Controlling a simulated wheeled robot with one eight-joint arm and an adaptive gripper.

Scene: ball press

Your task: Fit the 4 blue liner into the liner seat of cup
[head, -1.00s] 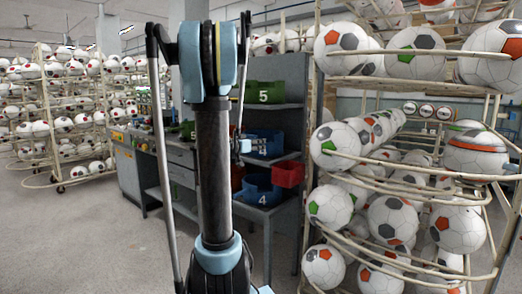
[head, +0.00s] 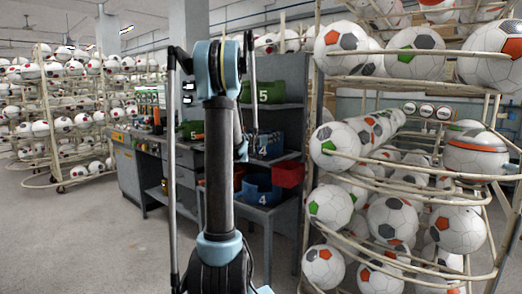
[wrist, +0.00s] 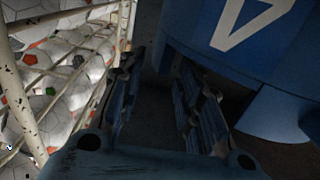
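A second blue part marked 4 (head: 264,189), with a curved hollow, sits on the lower level. I cannot tell for sure which is the liner and which the cup. In the wrist view my gripper (wrist: 160,100) is open, with a dark empty gap between its fingers. A large blue surface with a white 4 (wrist: 262,35) is close beyond the right finger, and it cannot be told whether they touch.
A red bin (head: 288,174) stands right of the lower blue part. Green parts marked 5 are on the top shelf (head: 265,92) and farther left (head: 190,130). A wire rack of balls (head: 385,180) stands close on the right. The floor at left is clear.

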